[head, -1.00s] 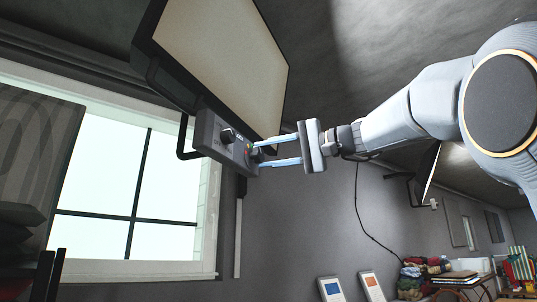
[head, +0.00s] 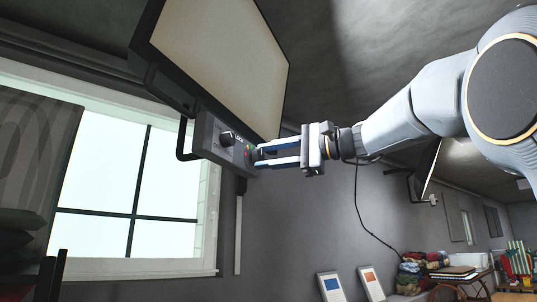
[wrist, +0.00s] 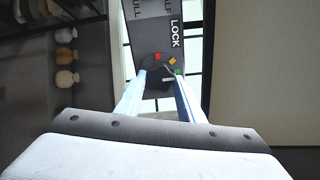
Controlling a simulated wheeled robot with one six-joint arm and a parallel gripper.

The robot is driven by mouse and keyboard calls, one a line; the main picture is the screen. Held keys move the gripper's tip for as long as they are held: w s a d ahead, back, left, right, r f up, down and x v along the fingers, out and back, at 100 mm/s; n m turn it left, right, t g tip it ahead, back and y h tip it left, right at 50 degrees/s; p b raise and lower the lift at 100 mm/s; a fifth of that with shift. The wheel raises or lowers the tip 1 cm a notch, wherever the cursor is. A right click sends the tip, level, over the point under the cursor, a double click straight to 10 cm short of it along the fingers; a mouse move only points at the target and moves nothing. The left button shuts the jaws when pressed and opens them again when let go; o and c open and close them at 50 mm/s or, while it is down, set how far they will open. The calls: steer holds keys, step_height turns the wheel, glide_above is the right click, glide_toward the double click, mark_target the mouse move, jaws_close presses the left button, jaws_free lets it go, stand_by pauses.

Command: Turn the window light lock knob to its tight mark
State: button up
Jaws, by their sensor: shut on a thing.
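The window light is a large pale panel (head: 222,58) in a black frame, with a grey control box (head: 207,148) at its lower edge. The black lock knob (wrist: 155,74) sits below the word LOCK (wrist: 174,34) in the wrist view. Red (wrist: 158,57), orange (wrist: 172,61) and green (wrist: 177,72) marks lie around its edge. My gripper (head: 259,156) reaches in from the right, its two fingers shut on the lock knob, one on each side. The fingers partly hide the knob, and I cannot clearly tell which mark its pointer faces.
A black bracket (head: 183,140) sticks out beside the box. A bright window (head: 130,190) is behind at left. The space below my gripper is clear.

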stand_by(0.4)
steer(key=o, duration=1.1)
steer(key=b+v, duration=0.3)
steer(key=v, duration=0.4)
steer(key=shift+s+d, duration=0.1)
steer(key=shift+d, duration=0.3)
steer(key=shift+f, duration=0.1)
